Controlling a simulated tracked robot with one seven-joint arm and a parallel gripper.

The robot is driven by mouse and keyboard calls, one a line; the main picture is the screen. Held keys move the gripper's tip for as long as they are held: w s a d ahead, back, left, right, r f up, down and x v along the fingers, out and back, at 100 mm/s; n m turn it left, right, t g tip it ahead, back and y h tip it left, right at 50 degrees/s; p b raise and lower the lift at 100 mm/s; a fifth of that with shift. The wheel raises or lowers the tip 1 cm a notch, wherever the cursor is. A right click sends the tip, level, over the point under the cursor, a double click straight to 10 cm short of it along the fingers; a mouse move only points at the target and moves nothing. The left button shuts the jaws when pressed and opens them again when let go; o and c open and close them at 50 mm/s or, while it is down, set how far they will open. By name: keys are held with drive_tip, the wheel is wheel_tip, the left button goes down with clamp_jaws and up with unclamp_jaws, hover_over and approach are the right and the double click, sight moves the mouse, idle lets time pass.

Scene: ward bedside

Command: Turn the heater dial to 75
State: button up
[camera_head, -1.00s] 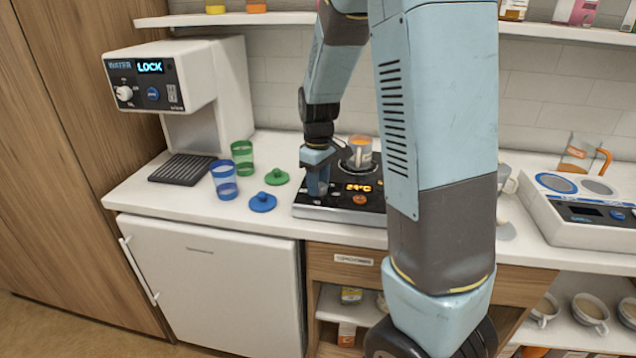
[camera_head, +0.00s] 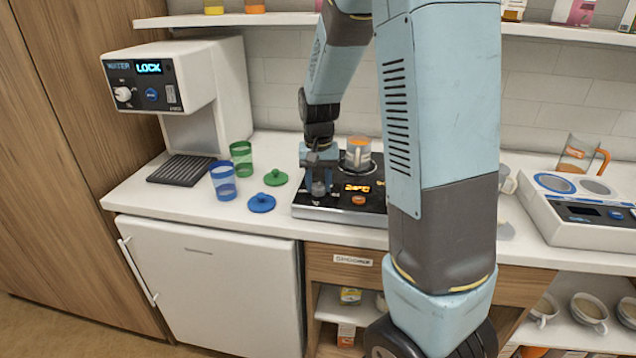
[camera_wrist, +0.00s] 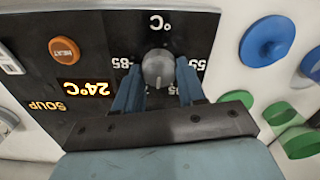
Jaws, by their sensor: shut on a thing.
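The heater (camera_head: 340,212) is a black-topped unit on the counter with an orange 24°C display (camera_head: 357,187). Its grey round dial (camera_wrist: 158,68) shows in the wrist view, with printed numbers around it; 85 and 55 are readable on either side. I cannot tell which number the dial points at. My gripper (camera_wrist: 158,88) points down at the dial, with one blue finger on each side, shut on it. In the head view my gripper (camera_head: 318,188) is over the heater's left part and hides most of the dial.
A mug (camera_head: 357,153) stands on the heater's back, beside my gripper. An orange HEAT button (camera_wrist: 64,50) is near the display. Blue (camera_head: 262,203) and green (camera_head: 276,177) lids and two cups lie left of the heater. A water dispenser (camera_head: 180,85) stands further left.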

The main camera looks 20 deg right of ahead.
sight(319, 184)
drive_tip(key=m, duration=0.5)
drive_tip(key=shift+w, duration=0.1)
drive_tip(key=shift+r, duration=0.1)
idle(0.4)
drive_tip(key=o, duration=1.1)
drive_tip(key=shift+c, duration=0.2)
wheel_tip(319, 184, up, 14)
drive_tip(key=shift+f, duration=0.25)
drive_tip(key=shift+d+r, duration=0.1)
